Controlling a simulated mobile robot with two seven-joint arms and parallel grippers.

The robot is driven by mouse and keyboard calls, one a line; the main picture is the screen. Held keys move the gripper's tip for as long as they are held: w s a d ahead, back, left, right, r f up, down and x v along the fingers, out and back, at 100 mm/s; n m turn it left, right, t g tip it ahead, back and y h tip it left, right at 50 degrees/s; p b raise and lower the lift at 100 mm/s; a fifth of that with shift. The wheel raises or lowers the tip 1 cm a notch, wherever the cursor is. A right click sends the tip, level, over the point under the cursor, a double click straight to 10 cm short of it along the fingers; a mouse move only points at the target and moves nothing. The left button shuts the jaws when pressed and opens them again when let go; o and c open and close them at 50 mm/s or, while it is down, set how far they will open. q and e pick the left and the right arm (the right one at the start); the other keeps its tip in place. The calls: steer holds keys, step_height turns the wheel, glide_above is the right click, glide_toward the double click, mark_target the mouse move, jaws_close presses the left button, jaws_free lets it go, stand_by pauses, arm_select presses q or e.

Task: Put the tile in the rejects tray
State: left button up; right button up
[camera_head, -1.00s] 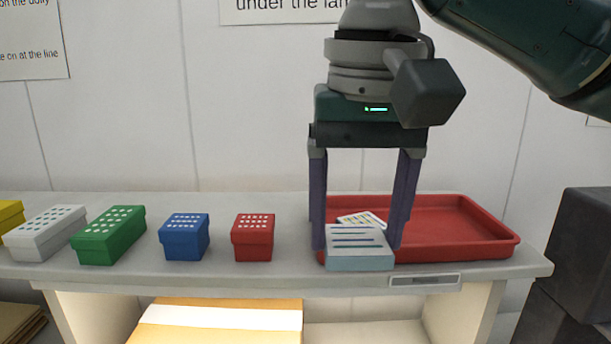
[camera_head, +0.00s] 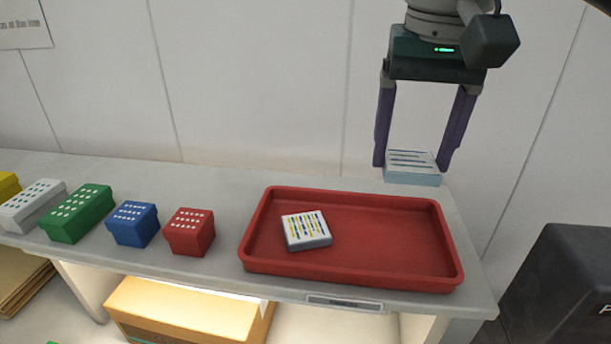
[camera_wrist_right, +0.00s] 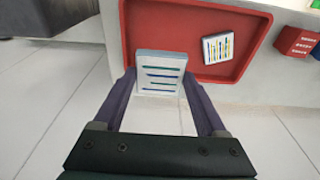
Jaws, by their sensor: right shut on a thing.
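My right gripper (camera_head: 416,164) is shut on a pale blue tile (camera_head: 413,168) with dark stripes on its white top. It holds the tile up beyond the far right edge of the red tray (camera_head: 355,283) in the head view. The wrist view shows the held tile (camera_wrist_right: 160,75) between the fingertips, overlapping the tray's rim in the picture. Its exact height is hard to tell. A second tile (camera_head: 306,230), white with yellow and blue marks, lies inside the tray at its left. My left gripper is not in view.
A red box (camera_head: 190,232), a blue box (camera_head: 132,224), a green box (camera_head: 77,214) and a white box (camera_head: 34,206) stand left of the tray on the shelf top. A dark block (camera_head: 560,285) is at the right. Most of the tray floor is bare.

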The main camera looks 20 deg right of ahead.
mark_target(392, 243)
step_height(392, 243, down, 11)
steer(key=shift+f+p, duration=0.2)
steer(key=shift+p, duration=0.45)
steer(key=shift+f, duration=0.1)
steer(key=o, duration=1.4)
steer(key=r, duration=0.3)
steer(key=s+r, duration=0.1)
steer(key=r, duration=0.3)
steer(key=r+b, duration=0.1)
steer(key=r, duration=0.3)
steer(key=shift+s+a+r, duration=0.15)
steer(key=shift+a+r, duration=0.05)
steer(key=shift+a, duration=0.2)
steer(key=shift+s+a, duration=0.15)
steer(key=shift+a, duration=0.05)
steer(key=s+a+f+n+t+y, duration=0.1)
steer(key=s+a+f+n+y, duration=0.2)
steer(key=s+a+f+n, duration=0.5)
steer(key=s+d+f+t+h, duration=0.1)
steer(key=s+d+f, duration=0.1)
steer(key=s, duration=0.8)
steer(key=shift+s+d+f+h, duration=0.35)
steer(key=shift+h, duration=0.05)
